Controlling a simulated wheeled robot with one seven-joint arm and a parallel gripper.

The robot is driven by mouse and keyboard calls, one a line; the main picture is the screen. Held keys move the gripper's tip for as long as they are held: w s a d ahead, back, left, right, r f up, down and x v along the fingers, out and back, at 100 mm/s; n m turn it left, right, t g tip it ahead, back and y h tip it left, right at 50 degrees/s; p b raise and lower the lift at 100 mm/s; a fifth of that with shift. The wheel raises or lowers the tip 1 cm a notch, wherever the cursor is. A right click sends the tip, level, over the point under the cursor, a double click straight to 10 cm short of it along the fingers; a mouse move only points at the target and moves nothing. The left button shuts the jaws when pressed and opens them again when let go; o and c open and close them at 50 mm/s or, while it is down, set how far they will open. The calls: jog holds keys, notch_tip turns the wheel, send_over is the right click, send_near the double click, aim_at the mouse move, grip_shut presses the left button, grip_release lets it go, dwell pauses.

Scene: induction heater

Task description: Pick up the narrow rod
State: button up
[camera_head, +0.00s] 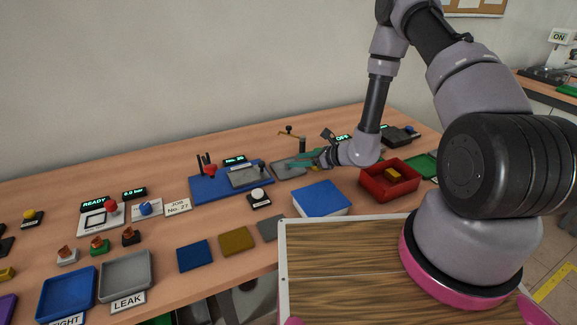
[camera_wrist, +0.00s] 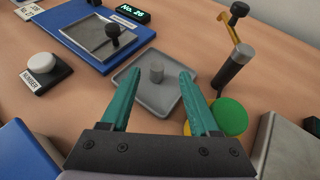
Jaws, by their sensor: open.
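The tray also shows in the head view (camera_head: 283,170), where I cannot make out the rod. My gripper (camera_wrist: 158,76) is open, with its two teal fingers apart and pointing toward the tray. In the head view my gripper (camera_head: 308,160) is low over the bench beside the tray.
A dark post with a yellow arm (camera_wrist: 236,65) rises right of the tray, with a green button (camera_wrist: 229,115) near its base. A blue fixture (camera_head: 212,187) lies left. A blue-topped box (camera_head: 321,198) and red bin (camera_head: 371,188) stand in front.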

aim_at(288, 161)
jog(key=x, duration=0.5)
jog(key=shift+a+f, duration=0.25)
jog(key=shift+a, duration=0.05)
grip_shut()
